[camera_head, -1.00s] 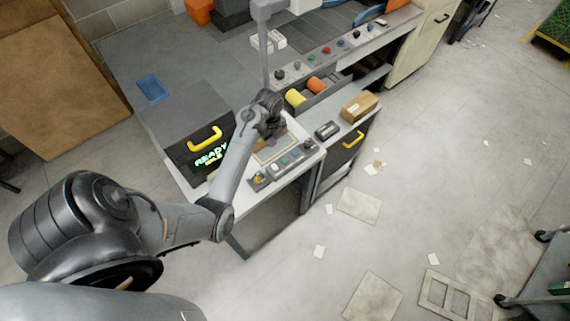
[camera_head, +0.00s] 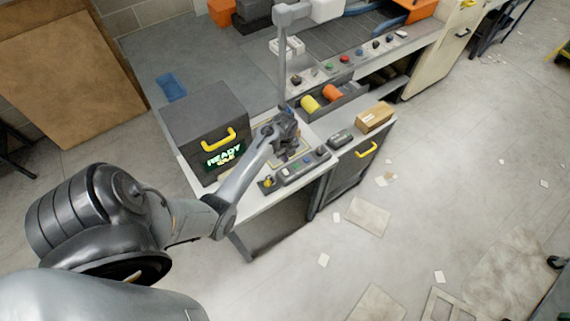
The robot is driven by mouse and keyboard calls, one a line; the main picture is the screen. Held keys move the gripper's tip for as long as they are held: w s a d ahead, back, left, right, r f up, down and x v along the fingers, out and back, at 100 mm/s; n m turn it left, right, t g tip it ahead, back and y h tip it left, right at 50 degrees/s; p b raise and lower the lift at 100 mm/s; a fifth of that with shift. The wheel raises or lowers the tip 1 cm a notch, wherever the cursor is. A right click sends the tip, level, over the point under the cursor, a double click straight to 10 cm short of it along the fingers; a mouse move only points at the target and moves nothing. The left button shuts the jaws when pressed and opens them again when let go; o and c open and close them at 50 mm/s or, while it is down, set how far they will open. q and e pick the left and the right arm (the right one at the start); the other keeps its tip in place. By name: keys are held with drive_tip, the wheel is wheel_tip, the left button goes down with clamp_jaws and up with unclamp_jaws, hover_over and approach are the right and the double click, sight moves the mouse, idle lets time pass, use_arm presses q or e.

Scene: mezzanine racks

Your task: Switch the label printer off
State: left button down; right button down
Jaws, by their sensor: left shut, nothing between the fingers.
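The label printer (camera_head: 205,120) is a dark box with a yellow handle and a lit green display reading READY, with a smaller yellow line below. It stands on the light worktop at centre left. A grey control strip (camera_head: 294,173) lies along the worktop's front edge to its right, with a yellow knob (camera_head: 268,183) at its left end and small coloured buttons. My left gripper (camera_head: 283,156) is shut and empty, just behind the strip and right of the printer. Its wrist hides part of the worktop, and I cannot tell whether its fingertips touch anything.
A bin with yellow and orange rolls (camera_head: 332,92), a small dark device (camera_head: 340,138) and a cardboard box (camera_head: 374,117) stand to the right. A row of coloured knobs lines the shelf behind. Floor in front holds scattered sheets.

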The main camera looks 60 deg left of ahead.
sight(285, 168)
use_arm(q)
drive_tip(key=shift+f, duration=3)
use_arm(e)
drive_tip(key=shift+a, duration=0.1)
